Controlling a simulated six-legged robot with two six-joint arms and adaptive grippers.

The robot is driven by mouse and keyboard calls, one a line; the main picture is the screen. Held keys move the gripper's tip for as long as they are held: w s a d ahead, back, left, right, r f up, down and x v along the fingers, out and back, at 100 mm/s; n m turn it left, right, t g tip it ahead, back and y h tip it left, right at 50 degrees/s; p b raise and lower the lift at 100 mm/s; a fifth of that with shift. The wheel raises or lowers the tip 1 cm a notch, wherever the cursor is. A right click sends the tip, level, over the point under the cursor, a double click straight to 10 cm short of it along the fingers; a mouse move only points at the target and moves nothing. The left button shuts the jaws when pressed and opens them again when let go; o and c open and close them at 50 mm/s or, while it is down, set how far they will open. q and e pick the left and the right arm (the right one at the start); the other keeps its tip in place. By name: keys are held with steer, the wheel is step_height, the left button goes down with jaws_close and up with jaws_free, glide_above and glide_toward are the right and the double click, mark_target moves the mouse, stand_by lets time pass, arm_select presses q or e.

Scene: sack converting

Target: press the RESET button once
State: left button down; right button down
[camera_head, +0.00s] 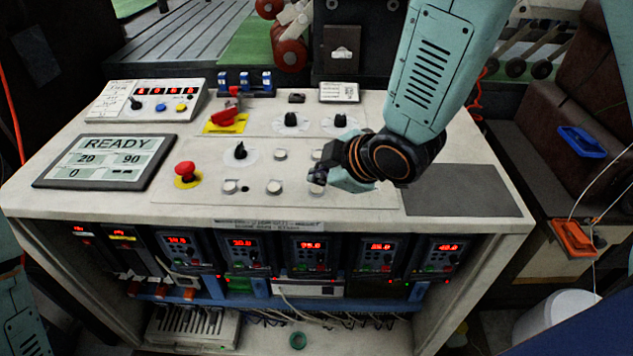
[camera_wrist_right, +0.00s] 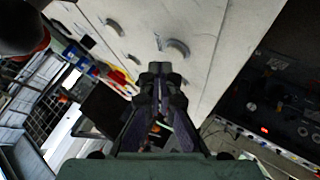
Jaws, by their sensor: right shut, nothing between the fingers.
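The control desk has a pale panel (camera_head: 215,206) with several round white buttons, among them a front-left one (camera_head: 230,187), a front-middle one (camera_head: 274,187) and a back one (camera_head: 280,155). Their labels are too small to read, so I cannot tell which is RESET. My right gripper (camera_head: 318,180) is shut and empty over the right part of the panel, partly covering the buttons there. Whether its tips touch anything I cannot tell. In the right wrist view the shut fingers (camera_wrist_right: 160,78) point at a pale surface. My left gripper is out of view.
A red mushroom button (camera_head: 185,170) and a READY display (camera_head: 108,160) are left of the buttons. A black knob (camera_head: 240,152), two further knobs and a red-handled switch (camera_head: 228,115) stand behind. A dark grey pad (camera_head: 460,190) lies flat at the right.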

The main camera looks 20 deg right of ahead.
mark_target(320, 191)
steer(key=shift+r, duration=0.1)
step_height(320, 191, up, 5)
steer(key=p, duration=0.5)
stand_by(0.3)
stand_by(0.6)
